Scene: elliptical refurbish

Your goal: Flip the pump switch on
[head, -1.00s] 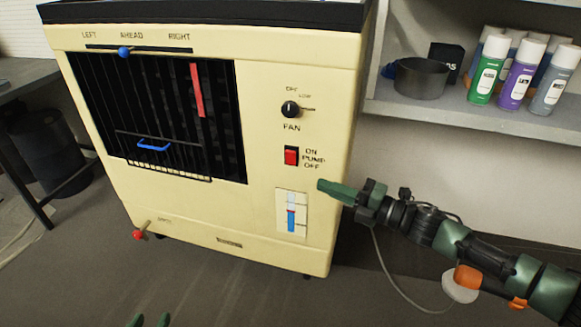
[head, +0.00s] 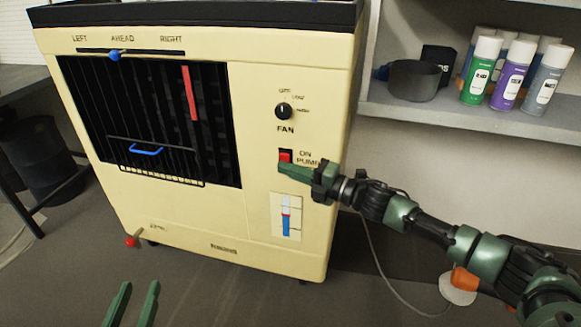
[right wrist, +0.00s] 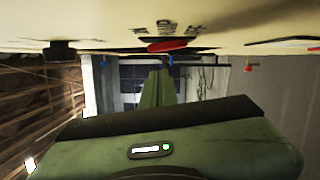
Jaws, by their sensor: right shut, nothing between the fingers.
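The pump switch (head: 286,156) is a red rocker in a dark frame on the front of the cream cooler (head: 250,225), beside the ON and PUMP labels. My right gripper (head: 281,169) is shut and empty, its tip over the lower part of the switch and hiding it. In the right wrist view the red switch (right wrist: 168,45) shows just beyond the tip of the shut fingers (right wrist: 157,80). I cannot tell whether they touch. My left gripper (head: 133,302) is at the bottom edge, its two green fingers apart and empty.
The fan knob (head: 283,111) is above the switch, and a level gauge (head: 287,217) is below it. A red valve handle (head: 131,241) sticks out at the lower left. A shelf (head: 470,120) at the right holds a pan (head: 413,80) and spray cans (head: 482,70).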

